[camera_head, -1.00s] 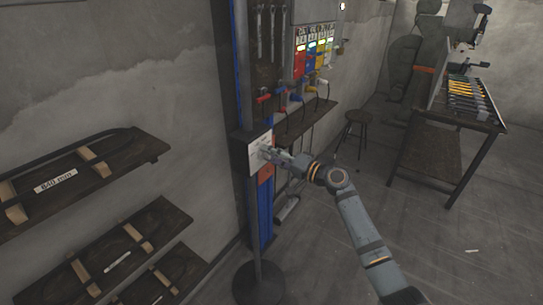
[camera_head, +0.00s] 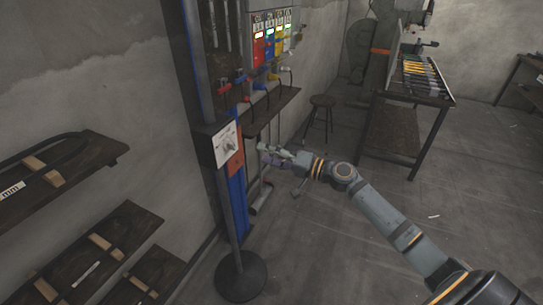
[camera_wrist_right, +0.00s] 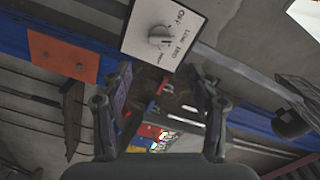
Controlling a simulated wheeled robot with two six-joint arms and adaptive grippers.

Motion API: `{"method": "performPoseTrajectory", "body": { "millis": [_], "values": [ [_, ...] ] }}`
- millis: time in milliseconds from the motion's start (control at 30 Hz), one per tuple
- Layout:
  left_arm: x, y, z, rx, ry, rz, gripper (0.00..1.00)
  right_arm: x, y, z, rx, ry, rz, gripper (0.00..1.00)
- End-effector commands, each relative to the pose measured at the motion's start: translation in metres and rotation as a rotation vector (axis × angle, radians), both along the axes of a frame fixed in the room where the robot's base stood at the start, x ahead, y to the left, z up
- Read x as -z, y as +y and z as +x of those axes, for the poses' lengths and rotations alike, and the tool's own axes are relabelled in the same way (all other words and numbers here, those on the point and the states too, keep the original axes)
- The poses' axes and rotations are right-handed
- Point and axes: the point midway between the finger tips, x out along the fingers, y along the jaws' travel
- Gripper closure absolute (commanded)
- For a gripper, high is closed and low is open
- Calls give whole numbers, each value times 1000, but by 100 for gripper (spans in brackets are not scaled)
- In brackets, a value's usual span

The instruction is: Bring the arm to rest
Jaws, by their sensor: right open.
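My right gripper (camera_head: 276,156) is in the middle of the head view, at the end of my grey arm that comes in from the lower right. It is open and empty, to the right of a white switch panel (camera_head: 225,146) on a stand and apart from it. In the right wrist view the two fingers (camera_wrist_right: 160,105) stand wide apart with nothing between them. The panel's round knob (camera_wrist_right: 159,35) shows above the fingers there, with the printed words OFF and LOW. My left gripper is not in view.
Dark wall shelves (camera_head: 70,173) stand at the left. A tool board with coloured panels (camera_head: 271,38) and a ledge (camera_head: 262,112) are behind the stand (camera_head: 240,274). A stool (camera_head: 321,101) and a workbench with tools (camera_head: 424,80) stand at the back. The floor at right is mostly clear.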

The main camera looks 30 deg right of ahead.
Motion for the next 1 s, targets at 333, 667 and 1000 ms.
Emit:
{"method": "performPoseTrajectory", "body": {
  "millis": [333,667,1000],
  "values": [
    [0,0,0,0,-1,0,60,0,-9,-11,1,1,0,40],
    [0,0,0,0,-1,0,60,0,-9,-11,1,2,1,40],
    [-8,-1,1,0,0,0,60,146,-76,-6,223,171,-232,40]
  ]
}}
